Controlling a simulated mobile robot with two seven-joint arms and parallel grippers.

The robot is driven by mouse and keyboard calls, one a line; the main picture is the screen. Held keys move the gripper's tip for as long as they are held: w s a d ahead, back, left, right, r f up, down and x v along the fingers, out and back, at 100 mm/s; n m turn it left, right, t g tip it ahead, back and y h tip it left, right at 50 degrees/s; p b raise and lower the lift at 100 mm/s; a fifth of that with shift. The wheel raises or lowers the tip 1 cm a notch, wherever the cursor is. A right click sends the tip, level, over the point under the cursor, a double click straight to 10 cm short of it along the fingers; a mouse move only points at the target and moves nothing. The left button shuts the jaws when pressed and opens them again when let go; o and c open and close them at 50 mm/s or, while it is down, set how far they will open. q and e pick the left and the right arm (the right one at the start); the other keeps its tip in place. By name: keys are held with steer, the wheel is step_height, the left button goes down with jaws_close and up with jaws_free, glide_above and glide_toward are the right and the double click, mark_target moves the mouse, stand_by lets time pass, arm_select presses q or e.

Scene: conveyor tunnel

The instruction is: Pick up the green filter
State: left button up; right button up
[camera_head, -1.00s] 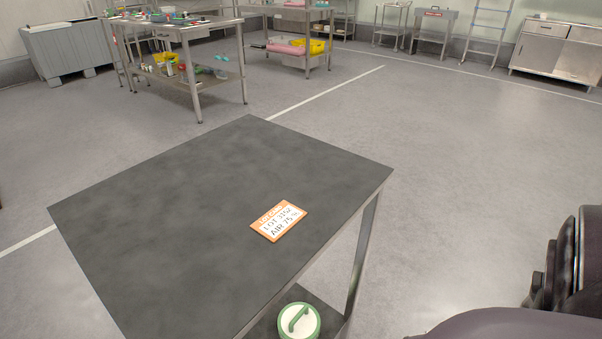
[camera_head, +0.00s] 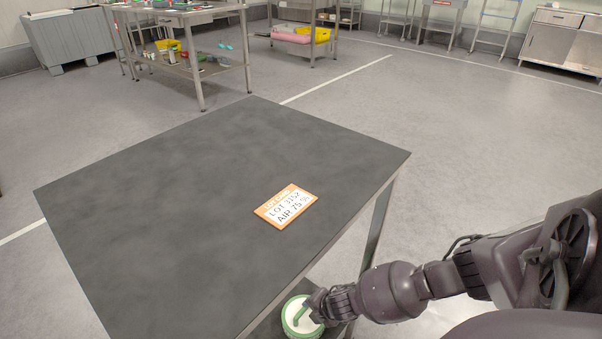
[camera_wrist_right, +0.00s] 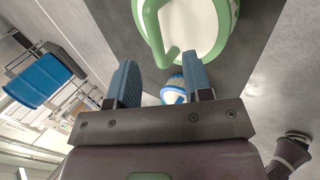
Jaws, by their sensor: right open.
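The green filter (camera_head: 292,318) is a round white piece with a green rim and a green handle. It is on the lower level of the dark-topped table, at the near right corner, partly covered by my right gripper (camera_head: 318,302). In the right wrist view the filter (camera_wrist_right: 205,28) is at the top. Its green handle reaches down toward the gap between the open blue fingers of my right gripper (camera_wrist_right: 160,75). Nothing is held between the fingers; I cannot tell whether they touch the handle. My left gripper is not in view.
An orange and white lot card (camera_head: 286,205) lies on the table top (camera_head: 160,190). A blue-and-white item (camera_wrist_right: 174,88) shows between the fingers, beyond them. The table's right edge is close to my right arm. Floor to the right is clear.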

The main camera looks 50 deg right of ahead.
mark_target(306, 309)
steer(key=shift+w+f, duration=0.3)
steer(key=shift+f, duration=0.3)
steer(key=shift+w+f+b, duration=0.25)
steer(key=shift+f+b, duration=0.25)
steer(key=shift+b, duration=0.05)
steer(key=b+x, duration=0.2)
steer(key=x, duration=0.1)
steer(key=shift+f, duration=0.1)
steer(key=shift+w+f, duration=0.2)
steer(key=shift+w, duration=0.25)
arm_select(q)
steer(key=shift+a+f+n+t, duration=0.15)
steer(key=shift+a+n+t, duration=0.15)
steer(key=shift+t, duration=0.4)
arm_select(e)
steer(key=shift+w+r, duration=0.1)
steer(key=shift+c, duration=0.2)
jaws_close()
